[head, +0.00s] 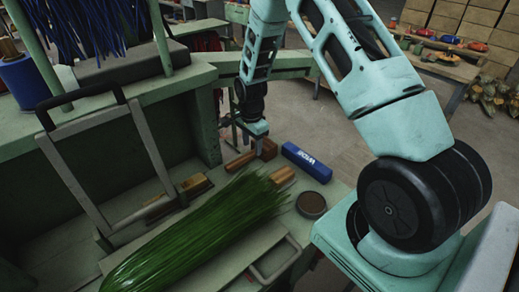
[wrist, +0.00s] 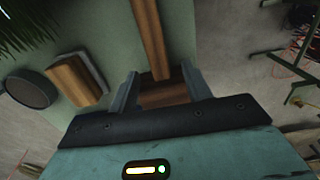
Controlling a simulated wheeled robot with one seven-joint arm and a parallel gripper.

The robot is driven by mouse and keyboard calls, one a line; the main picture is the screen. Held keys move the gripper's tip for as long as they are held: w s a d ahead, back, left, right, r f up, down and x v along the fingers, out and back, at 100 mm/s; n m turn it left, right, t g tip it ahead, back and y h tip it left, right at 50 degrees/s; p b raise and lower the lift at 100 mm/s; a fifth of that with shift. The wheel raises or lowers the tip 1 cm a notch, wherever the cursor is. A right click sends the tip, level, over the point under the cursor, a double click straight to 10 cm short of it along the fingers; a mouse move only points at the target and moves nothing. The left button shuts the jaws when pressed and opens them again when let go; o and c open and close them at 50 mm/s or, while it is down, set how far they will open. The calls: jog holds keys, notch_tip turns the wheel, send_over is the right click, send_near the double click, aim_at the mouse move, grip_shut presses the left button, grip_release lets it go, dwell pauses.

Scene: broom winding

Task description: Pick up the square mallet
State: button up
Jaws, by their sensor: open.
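The square mallet (head: 268,149) lies on the green bench, with its block head under my gripper and its wooden handle pointing left in the head view. In the wrist view the brown mallet head (wrist: 163,94) sits between my two fingers, and the handle runs up and away from it. My gripper (head: 258,136) is open, with a finger on each side of the head in the wrist view (wrist: 159,79). I cannot tell whether either finger touches the wood. The gripper's body hides the near part of the head.
A blue box (head: 305,160) lies right of the mallet. A wooden block (head: 282,177) and a round dark tin (head: 311,205) are nearer. Green bristles (head: 200,232) cover much of the bench. A metal frame (head: 75,180) stands left. Open floor lies beyond the bench edge.

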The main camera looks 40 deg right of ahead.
aim_at(251, 153)
jog(key=shift+a+f+p, duration=0.2)
jog(key=shift+f+p, duration=0.85)
jog(key=shift+f, duration=1.25)
grip_shut()
